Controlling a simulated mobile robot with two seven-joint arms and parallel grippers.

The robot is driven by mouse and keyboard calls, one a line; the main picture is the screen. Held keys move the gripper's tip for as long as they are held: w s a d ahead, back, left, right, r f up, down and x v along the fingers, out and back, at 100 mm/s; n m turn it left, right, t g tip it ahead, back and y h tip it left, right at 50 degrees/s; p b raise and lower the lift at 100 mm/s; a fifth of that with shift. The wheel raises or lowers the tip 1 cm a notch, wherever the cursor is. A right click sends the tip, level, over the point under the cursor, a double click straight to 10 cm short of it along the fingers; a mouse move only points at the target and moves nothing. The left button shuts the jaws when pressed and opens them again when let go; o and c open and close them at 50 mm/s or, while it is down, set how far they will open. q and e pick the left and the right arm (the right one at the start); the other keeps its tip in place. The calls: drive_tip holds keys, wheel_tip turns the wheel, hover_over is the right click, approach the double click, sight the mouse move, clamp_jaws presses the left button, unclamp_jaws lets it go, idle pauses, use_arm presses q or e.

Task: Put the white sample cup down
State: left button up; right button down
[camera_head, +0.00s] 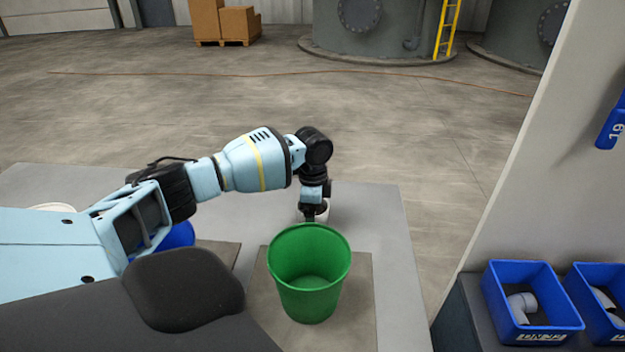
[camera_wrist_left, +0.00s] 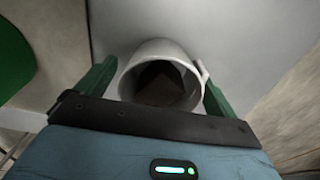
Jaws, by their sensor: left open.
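The white sample cup (camera_wrist_left: 160,52) is between the two green fingers of my left gripper (camera_wrist_left: 157,84) in the left wrist view. The fingers are open, with a gap showing at the cup's left side; the right finger is close to a small tab on the rim. Something dark brown is inside the cup. In the head view, the cup (camera_head: 322,214) shows only partly, on the grey surface (camera_head: 385,215) behind the green bucket, under my left gripper (camera_head: 312,212). Its base is hidden there. My right gripper is not in view.
The green bucket (camera_head: 309,268) stands just in front of my left gripper on a darker mat (camera_head: 358,300). A blue container (camera_head: 178,236) is partly hidden behind my left arm. Blue bins (camera_head: 545,318) with grey pipe fittings sit at the right, beside a pale wall panel (camera_head: 560,150).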

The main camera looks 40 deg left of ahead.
use_arm(q)
wheel_tip(320, 180, up, 12)
drive_tip(key=p, duration=0.1)
drive_tip(key=shift+r, duration=0.15)
idle(0.3)
drive_tip(key=shift+d, duration=0.1)
idle(0.5)
